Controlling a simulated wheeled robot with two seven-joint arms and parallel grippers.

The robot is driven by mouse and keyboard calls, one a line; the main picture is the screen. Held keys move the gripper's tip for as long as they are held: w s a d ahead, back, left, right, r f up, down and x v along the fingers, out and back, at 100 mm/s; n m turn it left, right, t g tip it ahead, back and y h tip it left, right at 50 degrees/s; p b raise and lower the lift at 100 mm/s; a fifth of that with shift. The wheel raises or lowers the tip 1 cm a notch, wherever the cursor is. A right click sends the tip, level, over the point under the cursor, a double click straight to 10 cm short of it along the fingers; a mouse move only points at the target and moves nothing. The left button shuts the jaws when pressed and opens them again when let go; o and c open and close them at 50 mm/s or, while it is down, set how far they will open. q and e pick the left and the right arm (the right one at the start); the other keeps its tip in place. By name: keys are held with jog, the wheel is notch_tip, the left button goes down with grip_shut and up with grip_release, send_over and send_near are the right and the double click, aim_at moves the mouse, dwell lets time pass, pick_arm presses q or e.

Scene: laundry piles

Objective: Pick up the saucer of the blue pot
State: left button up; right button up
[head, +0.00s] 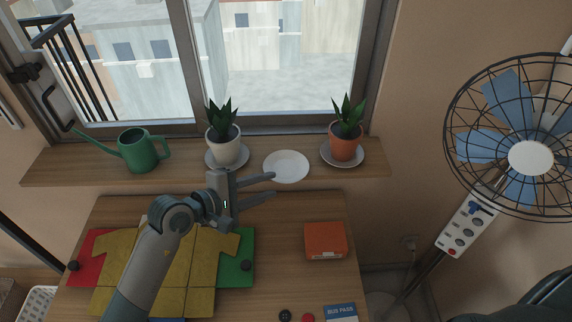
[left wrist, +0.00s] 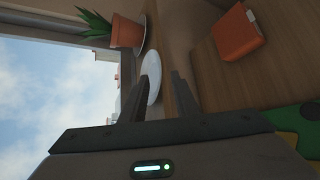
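An empty white saucer (head: 286,166) lies on the wooden window shelf, between a white pot (head: 223,148) and an orange terracotta pot (head: 345,144), each with a plant and standing on its own saucer. No blue pot shows. My left gripper (head: 275,186) is open and empty, its fingers pointing right, just in front of the empty saucer in the head view. In the left wrist view the saucer (left wrist: 152,72) shows beyond and between the open fingertips, partly hidden by a finger, and does not look gripped. My right gripper is not in view.
A green watering can (head: 138,151) stands at the shelf's left. Below, the table holds a colourful folded cloth or board (head: 165,270), an orange box (head: 325,240) and a bus pass card (head: 341,311). A fan (head: 525,150) stands at the right.

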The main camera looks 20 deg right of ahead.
aim_at(281, 181)
pick_arm(q)
jog(key=p+x, duration=0.1)
jog(key=x, duration=0.2)
jog(key=shift+r, duration=0.1)
jog(key=shift+w+d+f+p, duration=0.1)
jog(key=shift+d+f+p, duration=0.15)
jog(key=shift+p, duration=0.05)
grip_shut()
